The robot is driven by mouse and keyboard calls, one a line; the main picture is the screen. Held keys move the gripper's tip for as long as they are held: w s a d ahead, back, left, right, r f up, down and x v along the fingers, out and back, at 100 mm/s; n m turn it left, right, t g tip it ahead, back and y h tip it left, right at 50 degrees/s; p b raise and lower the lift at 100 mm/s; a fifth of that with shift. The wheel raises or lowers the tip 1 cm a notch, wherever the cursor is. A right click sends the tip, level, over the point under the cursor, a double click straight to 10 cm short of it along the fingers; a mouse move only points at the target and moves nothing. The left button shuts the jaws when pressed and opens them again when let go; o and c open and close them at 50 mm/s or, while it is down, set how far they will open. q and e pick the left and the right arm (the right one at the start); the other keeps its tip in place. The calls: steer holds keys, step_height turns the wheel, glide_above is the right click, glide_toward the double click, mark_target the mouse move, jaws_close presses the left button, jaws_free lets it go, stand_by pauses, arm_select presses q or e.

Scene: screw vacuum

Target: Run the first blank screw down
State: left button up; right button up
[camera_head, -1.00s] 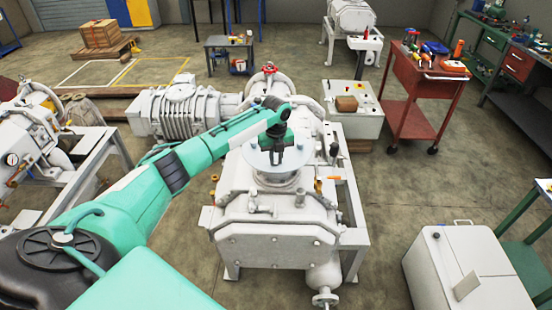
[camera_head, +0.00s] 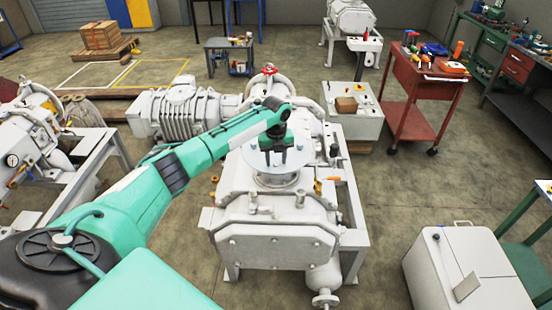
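The white vacuum pump (camera_head: 275,235) stands in the middle of the view on a light metal frame. A round grey blank plate (camera_head: 298,160) lies flat over the port on its top. My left arm reaches in from the lower left. Its dark gripper (camera_head: 276,162) points down over the middle of the plate, with its fingertips at or just above the surface. Two dark fingers show side by side, but whether they hold anything between them is too small to tell. My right gripper is not in view.
A finned motor unit (camera_head: 180,110) and a red handwheel (camera_head: 270,69) are behind the pump. A grey cabinet (camera_head: 355,115) and a red tool cart (camera_head: 418,85) stand to the right. A white box (camera_head: 470,265) is at the lower right. Floor between is clear.

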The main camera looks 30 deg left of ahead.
mark_target(276, 164)
arm_select(q)
steer(key=shift+r, duration=0.25)
step_height(276, 164, up, 13)
steer(key=b, duration=0.4)
steer(key=shift+r, duration=0.15)
